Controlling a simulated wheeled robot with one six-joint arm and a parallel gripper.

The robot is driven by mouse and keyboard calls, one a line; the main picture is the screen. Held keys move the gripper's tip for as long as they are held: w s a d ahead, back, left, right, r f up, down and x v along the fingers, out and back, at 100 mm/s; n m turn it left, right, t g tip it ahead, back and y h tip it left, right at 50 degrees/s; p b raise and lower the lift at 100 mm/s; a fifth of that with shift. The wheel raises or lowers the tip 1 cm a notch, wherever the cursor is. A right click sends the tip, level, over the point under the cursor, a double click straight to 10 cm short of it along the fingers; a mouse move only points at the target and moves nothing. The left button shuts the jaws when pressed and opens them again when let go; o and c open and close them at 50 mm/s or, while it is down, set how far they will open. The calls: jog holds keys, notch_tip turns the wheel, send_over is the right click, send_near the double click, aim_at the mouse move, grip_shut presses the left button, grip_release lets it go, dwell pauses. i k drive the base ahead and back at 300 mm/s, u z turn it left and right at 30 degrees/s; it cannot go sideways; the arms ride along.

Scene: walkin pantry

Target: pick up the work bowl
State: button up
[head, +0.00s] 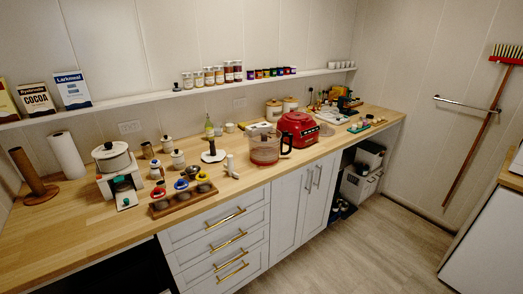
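The work bowl (264,150) is a clear container with a dark handle on its right side and a reddish lower part. It stands upright near the front edge of the wooden counter, in the middle of the head view. The red appliance (299,127) is right behind it and to its right; I cannot tell whether they touch. My gripper does not show in this view, so its state and its place relative to the bowl are hidden.
A white pestle-like item (230,166) and a dark-topped stand (213,152) are left of the bowl. A wooden tray (183,201) with several small items lies at front left. White drawers (222,243) are under the counter. The floor (360,250) at right is clear.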

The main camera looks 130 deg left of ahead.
aim_at(265, 144)
jog(key=u, duration=4.3)
